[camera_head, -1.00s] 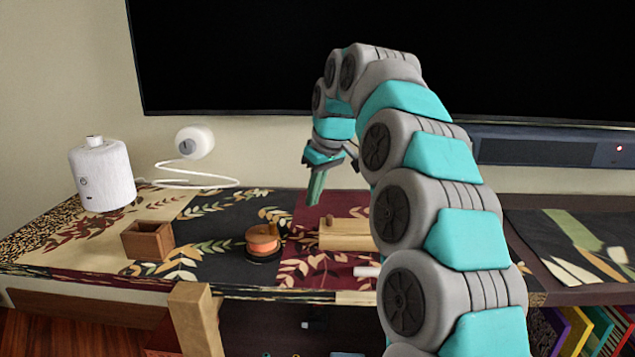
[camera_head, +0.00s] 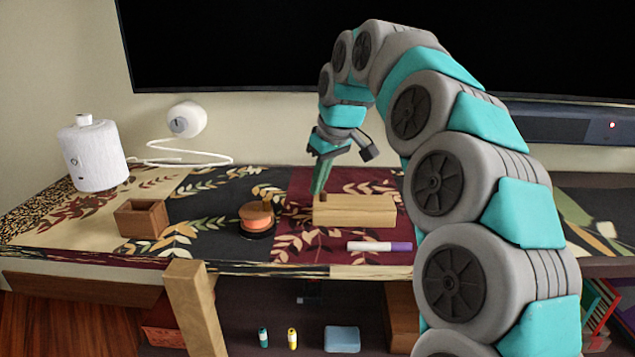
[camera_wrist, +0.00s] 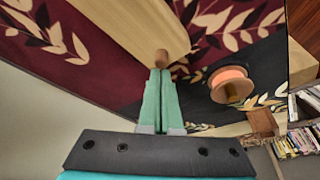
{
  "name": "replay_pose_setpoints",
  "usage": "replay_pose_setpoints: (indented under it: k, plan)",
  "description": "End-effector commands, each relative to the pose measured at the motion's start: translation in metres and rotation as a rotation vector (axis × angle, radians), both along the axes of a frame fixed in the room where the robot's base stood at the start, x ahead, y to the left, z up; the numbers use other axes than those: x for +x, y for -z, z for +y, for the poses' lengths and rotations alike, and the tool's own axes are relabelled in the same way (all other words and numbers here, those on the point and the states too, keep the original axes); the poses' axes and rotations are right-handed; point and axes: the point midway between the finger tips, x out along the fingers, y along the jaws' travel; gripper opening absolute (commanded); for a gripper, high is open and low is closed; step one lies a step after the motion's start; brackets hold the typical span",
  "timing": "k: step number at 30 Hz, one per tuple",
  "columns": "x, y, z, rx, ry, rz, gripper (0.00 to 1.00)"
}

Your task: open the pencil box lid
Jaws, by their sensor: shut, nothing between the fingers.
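The pencil box (camera_head: 355,211) is a long, pale wooden box lying on the patterned cloth, with its lid on. In the wrist view, the flat lid (camera_wrist: 118,32) has a small round brown knob (camera_wrist: 161,57) at its end near my fingers. My gripper (camera_head: 317,192) points down at the left end of the box. Its green fingers (camera_wrist: 159,74) are shut together with nothing between them, and their tips are right beside the knob. I cannot tell whether they touch it. In the head view, the fingers partly hide the knob end.
A marker (camera_head: 378,246) lies in front of the box. An orange spool (camera_head: 256,219) and a small brown open box (camera_head: 141,218) stand to the left. A black screen (camera_head: 300,45) rises behind.

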Motion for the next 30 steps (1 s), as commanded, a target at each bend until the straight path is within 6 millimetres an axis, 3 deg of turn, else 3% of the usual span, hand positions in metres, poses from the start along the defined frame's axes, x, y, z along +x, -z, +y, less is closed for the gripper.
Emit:
replay_pose_setpoints:
  k: [5,12,16,21,30]
  plan:
    - [0.000,-0.001,-0.025,0.001,0.005,0.001,0.00]
    - [-0.003,-0.001,-0.093,0.001,0.005,0.000,0.00]
    - [-0.004,-0.001,-0.118,0.001,0.003,0.000,0.00]
    - [-0.004,0.000,-0.131,0.001,0.001,-0.001,0.00]
    - [-0.004,0.000,-0.131,0.000,0.000,0.000,0.00]
